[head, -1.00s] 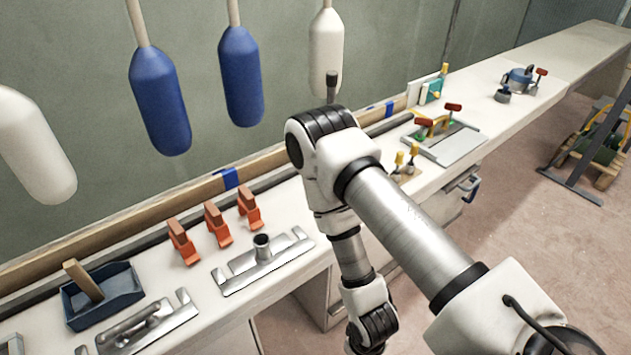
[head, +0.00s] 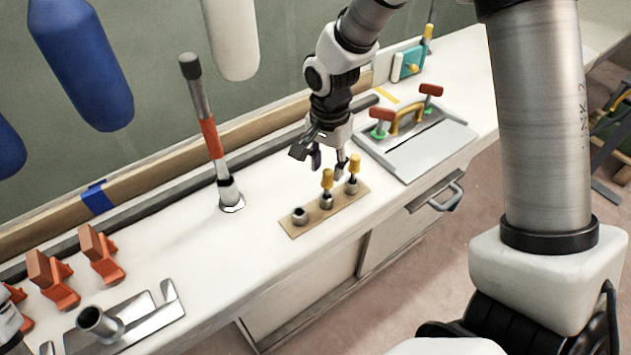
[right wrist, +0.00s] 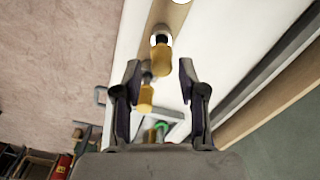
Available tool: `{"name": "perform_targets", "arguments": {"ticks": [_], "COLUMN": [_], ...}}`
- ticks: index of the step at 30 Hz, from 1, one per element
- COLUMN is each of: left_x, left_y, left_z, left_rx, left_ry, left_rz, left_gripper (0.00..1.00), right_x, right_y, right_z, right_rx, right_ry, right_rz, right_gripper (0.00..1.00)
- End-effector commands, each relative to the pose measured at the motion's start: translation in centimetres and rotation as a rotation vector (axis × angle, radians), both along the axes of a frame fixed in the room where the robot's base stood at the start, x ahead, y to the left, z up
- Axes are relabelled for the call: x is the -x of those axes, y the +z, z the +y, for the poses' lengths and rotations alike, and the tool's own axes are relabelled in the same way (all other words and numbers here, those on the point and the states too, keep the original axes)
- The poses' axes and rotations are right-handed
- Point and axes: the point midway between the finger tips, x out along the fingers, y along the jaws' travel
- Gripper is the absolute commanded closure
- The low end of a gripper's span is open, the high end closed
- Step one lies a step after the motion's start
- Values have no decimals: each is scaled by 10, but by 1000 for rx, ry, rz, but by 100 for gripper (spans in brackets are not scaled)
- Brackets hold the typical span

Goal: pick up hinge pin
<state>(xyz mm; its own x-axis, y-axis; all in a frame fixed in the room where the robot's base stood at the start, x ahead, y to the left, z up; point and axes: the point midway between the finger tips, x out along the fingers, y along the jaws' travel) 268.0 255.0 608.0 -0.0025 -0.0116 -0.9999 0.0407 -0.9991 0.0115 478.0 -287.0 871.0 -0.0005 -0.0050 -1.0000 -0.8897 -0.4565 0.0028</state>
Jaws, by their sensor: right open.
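Two pins with yellow grips, the left one (head: 327,179) and the right one (head: 354,163), stand upright in sockets on a tan strip (head: 340,208) on the bench. I cannot tell which is the hinge pin. A third socket (head: 300,215) at the strip's left end holds no yellow grip. My right gripper (head: 329,167) is open and empty, pointing down just above and behind the pins. In the right wrist view, one yellow grip (right wrist: 160,60) shows between the fingertips and another (right wrist: 146,99) lies between the fingers' lines, lower down.
A tall rod with an orange band (head: 211,140) stands left of the strip. A grey tray with red-handled tools (head: 440,145) lies to the right. Orange clamps (head: 100,255) and a metal plate (head: 150,320) are at lower left. White bench around the strip is clear.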

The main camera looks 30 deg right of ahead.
Motion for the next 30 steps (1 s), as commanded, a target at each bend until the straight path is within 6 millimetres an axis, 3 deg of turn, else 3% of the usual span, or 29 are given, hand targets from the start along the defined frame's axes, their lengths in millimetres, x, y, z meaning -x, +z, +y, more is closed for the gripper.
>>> {"name": "perform_targets", "arguments": {"ticks": [1,8,15,23,27,30], "left_x": [0,-1,-1,-1,-1,-1], "left_y": [-8,-7,-9,-9,-9,-9], "left_z": [0,0,0,0,0,0], "left_rx": [0,0,0,0,0,0], "left_ry": [0,-1,-1,-1,-1,-1], "left_rz": [-1,-1,-1,-2,-1,-1], "left_gripper": [100,100,100,100,100,100], "right_x": [0,0,-1,-1,-1,-1], "right_y": [-8,-34,-76,-82,-82,-82], "right_z": [0,-1,-2,-2,-2,-2], "right_rx": [0,0,0,-1,-1,-1], "right_ry": [-3,-3,-4,-3,-3,-3], "right_rz": [0,2,4,0,0,0], "right_gripper": [59,59,59,59,100,100]}}
